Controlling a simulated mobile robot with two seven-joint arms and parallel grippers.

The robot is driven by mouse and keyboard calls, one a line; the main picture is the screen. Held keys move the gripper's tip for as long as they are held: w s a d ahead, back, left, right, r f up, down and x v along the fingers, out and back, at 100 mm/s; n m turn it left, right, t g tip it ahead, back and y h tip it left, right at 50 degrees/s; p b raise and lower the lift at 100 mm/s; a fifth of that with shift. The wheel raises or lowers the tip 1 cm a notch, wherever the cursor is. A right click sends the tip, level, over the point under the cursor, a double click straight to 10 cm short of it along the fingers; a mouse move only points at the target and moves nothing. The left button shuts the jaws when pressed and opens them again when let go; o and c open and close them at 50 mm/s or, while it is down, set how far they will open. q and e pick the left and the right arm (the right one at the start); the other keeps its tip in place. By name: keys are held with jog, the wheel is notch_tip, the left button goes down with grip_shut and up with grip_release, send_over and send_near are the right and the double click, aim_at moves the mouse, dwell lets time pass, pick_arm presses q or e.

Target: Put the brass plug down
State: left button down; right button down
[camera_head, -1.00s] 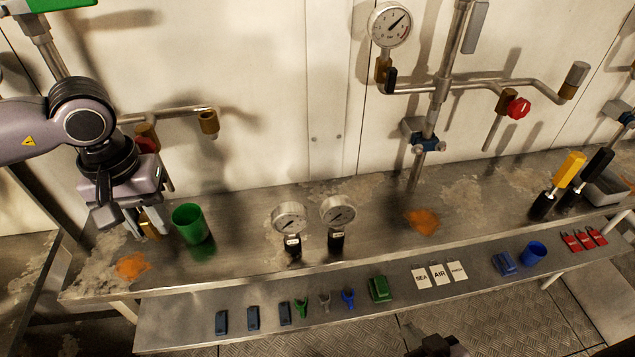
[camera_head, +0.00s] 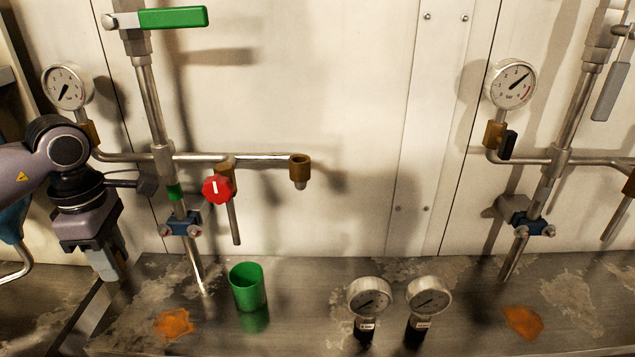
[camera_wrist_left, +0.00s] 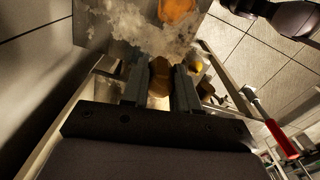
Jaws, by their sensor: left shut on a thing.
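The brass plug (camera_wrist_left: 159,84) shows in the left wrist view, between the two fingers of my left gripper (camera_wrist_left: 160,92), which is shut on it. In the head view my left gripper (camera_head: 108,268) points down at the left end of the steel bench (camera_head: 300,300). The plug cannot be made out there. The wrist view shows the bench top, with an orange stain (camera_wrist_left: 176,10), beyond the fingertips. I cannot tell how high the plug is. My right gripper does not show.
A green cup (camera_head: 247,288) stands on the bench right of the gripper, behind another view of the orange stain (camera_head: 174,323). Two loose gauges (camera_head: 369,298) (camera_head: 428,296) stand farther right. Behind are a pipe with a red knob (camera_head: 217,189) and a green-handled valve (camera_head: 172,17).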

pick_arm(q)
jog(key=shift+w+a+f+n, duration=0.15)
jog(key=shift+a+n, duration=0.2)
jog(key=shift+n, duration=0.3)
jog(key=shift+s+a+f+n, duration=0.1)
jog(key=shift+a+n, duration=0.25)
jog(key=shift+n, duration=0.3)
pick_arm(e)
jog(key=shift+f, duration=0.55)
pick_arm(q)
notch_tip(320, 180, down, 9)
jog(key=shift+f, duration=0.55)
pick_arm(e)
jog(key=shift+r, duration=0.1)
pick_arm(q)
jog(key=shift+f+b, duration=0.2)
jog(key=shift+b, duration=0.15)
jog(key=c, duration=0.8)
grip_release()
jog(key=shift+c, duration=0.2)
jog(key=shift+r, duration=0.15)
